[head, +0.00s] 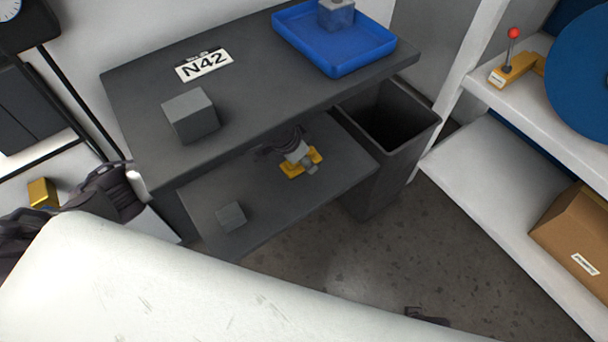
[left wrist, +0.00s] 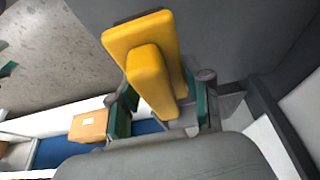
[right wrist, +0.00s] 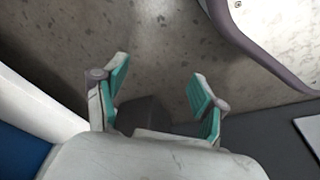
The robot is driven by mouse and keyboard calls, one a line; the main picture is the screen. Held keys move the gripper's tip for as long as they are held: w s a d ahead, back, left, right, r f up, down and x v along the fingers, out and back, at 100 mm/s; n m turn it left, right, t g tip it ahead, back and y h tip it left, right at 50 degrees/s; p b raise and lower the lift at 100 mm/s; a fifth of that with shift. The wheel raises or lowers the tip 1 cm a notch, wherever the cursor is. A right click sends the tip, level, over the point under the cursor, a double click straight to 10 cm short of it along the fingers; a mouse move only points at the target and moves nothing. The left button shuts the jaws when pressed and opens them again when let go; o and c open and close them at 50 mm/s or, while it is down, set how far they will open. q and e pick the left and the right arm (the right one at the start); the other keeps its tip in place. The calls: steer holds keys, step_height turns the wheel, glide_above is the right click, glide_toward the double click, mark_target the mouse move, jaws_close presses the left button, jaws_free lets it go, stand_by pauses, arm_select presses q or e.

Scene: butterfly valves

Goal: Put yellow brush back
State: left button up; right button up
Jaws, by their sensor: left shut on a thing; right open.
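The yellow brush (head: 299,163), a flat plate with a raised block, is at the lower shelf of the dark desk. My left gripper (head: 298,153) reaches in under the desktop and is shut on it. In the left wrist view the brush (left wrist: 152,75) sits between the teal fingers (left wrist: 160,108). I cannot tell whether the brush touches the shelf. My right gripper (right wrist: 160,70) is open and empty over the floor in the right wrist view. A small dark part at the bottom of the head view may belong to it, mostly hidden by my white arm link.
The desktop (head: 130,95) holds a grey block (head: 191,116), an N42 plate (head: 204,65) and a blue tray (head: 350,62). Another grey block (head: 231,216) is on the lower shelf (head: 270,215). A dark bin (head: 382,160) stands right. Shelving (head: 490,165) holds a cardboard box (head: 575,235).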

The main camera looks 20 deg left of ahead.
arm_select(q)
glide_above(308, 178)
steer(key=s, duration=0.1)
steer(key=f, duration=0.4)
steer(key=shift+s+a+b, duration=0.2)
steer(key=shift+a+b, duration=0.05)
steer(key=shift+b, duration=0.15)
step_height(308, 178, down, 3)
steer(key=shift+w+a+r+b, duration=0.1)
steer(key=shift+a+b, duration=0.05)
steer(key=shift+b, duration=0.35)
arm_select(e)
step_height(308, 178, up, 7)
steer(key=w, duration=0.2)
steer(key=shift+a, duration=0.1)
arm_select(q)
steer(key=o, duration=1.1)
steer(key=shift+r, duration=0.25)
steer(key=p+v, duration=0.2)
steer(key=v, duration=0.5)
arm_select(e)
step_height(308, 178, down, 7)
steer(key=s, duration=0.2)
steer(key=shift+f, duration=0.2)
